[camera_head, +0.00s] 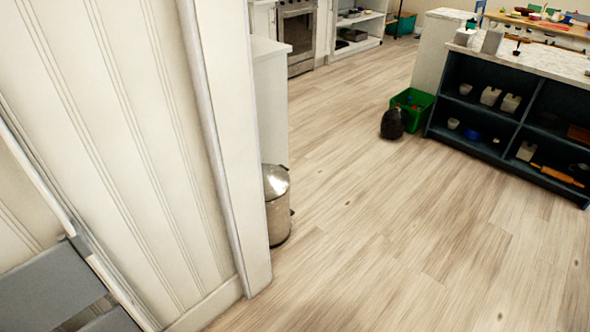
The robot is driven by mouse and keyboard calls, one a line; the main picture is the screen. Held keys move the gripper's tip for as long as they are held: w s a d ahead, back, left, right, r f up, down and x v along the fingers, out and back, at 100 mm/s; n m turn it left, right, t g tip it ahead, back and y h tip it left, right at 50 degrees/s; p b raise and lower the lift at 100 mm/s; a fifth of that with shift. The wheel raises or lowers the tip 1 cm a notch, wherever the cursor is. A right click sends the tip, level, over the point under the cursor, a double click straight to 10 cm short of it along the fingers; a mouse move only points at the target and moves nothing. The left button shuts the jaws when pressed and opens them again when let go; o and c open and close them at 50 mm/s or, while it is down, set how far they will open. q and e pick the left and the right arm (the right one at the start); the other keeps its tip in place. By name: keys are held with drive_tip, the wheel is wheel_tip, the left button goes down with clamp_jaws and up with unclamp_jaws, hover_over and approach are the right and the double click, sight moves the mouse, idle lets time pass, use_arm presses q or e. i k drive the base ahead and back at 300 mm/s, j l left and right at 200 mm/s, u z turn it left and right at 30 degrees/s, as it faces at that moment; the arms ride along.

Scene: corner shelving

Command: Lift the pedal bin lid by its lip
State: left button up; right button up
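The pedal bin (279,218) is a shiny metal cylinder standing upright on the wooden floor, left of the picture's middle. Its rounded lid (275,180) looks shut. The left part of the bin is hidden behind the end of the white panelled wall. A small dark part shows low on its right side; I cannot tell if it is the pedal. The lid's lip is too small to make out. Neither of my grippers is in view.
The white panelled wall (130,130) fills the left side, close to me. A dark shelf unit (480,105) stands at the right. The wooden floor between is clear.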

sight(275, 179)
drive_tip(key=i+z, duration=0.1)
drive_tip(key=z, duration=0.25)
drive_tip(key=i+l+z, duration=0.1)
drive_tip(key=z, duration=0.3)
drive_tip(key=i, duration=5.9)
drive_tip(key=i+u, duration=0.15)
drive_tip(key=u, duration=0.3)
drive_tip(key=i+u, duration=0.15)
drive_tip(key=u, duration=1.5)
